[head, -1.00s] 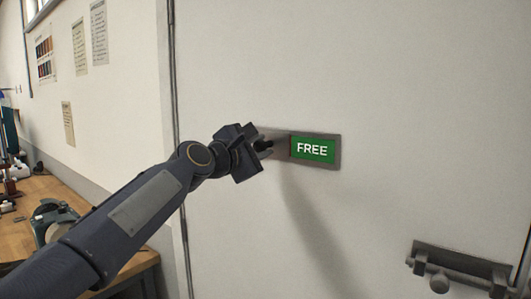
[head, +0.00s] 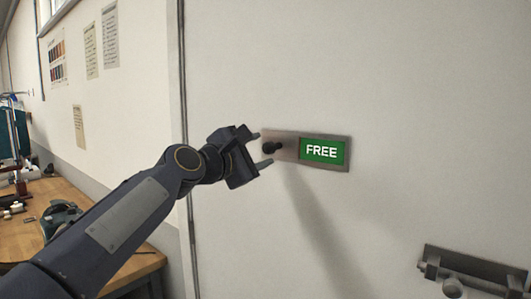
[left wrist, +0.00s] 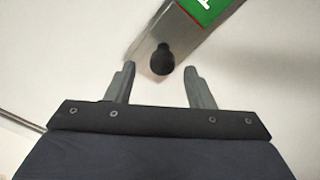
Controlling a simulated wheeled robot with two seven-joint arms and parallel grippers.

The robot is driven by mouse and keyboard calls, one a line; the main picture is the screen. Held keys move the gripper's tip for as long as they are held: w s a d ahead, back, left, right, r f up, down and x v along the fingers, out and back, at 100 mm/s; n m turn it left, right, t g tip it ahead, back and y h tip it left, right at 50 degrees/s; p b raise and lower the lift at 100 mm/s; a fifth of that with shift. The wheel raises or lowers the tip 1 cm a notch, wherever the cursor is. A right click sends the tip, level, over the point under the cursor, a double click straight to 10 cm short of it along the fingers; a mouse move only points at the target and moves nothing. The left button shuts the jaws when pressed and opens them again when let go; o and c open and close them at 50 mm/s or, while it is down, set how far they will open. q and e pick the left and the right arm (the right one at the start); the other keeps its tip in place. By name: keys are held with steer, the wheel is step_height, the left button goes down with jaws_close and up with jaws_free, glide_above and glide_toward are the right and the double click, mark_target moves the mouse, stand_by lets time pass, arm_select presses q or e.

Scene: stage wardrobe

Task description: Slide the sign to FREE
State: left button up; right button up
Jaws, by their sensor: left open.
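The door sign is a grey metal plate (head: 291,148) on the white door, with a green panel (head: 322,150) at its right that reads FREE. A dark round knob (head: 273,148) sits at the plate's left end. My left gripper (head: 262,149) is open just left of the knob, its fingers apart and pointing at the plate. In the left wrist view the knob (left wrist: 162,59) stands beyond the two fingertips, clear of both, and part of the green panel (left wrist: 206,6) shows at the top. My right gripper is not in view.
A metal latch (head: 470,272) is on the door (head: 420,100) at lower right. A wooden workbench (head: 130,262) with tools stands at the left, by a wall with papers. The door face around the sign is clear.

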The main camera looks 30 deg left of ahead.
arm_select(q)
steer(key=s, duration=0.4)
stand_by(0.4)
steer(key=s+d+f+m+g+h, duration=0.1)
steer(key=s+d+f+m+g, duration=0.3)
steer(key=f, duration=0.9)
steer(key=s+d+f+m+g+h, duration=0.1)
steer(key=s+d+f+m+g, duration=0.3)
steer(key=s+d+f+m, duration=0.3)
steer(key=s+d+f+m+g+h, duration=0.1)
steer(key=s+d+f+m+g, duration=0.3)
steer(key=s+f+m, duration=0.6)
step_height(320, 180, down, 11)
steer(key=shift+s+d+r+m+h, duration=0.1)
steer(key=shift+s+d+m+h, duration=0.3)
steer(key=shift+d+m, duration=0.7)
steer(key=shift+b, duration=0.3)
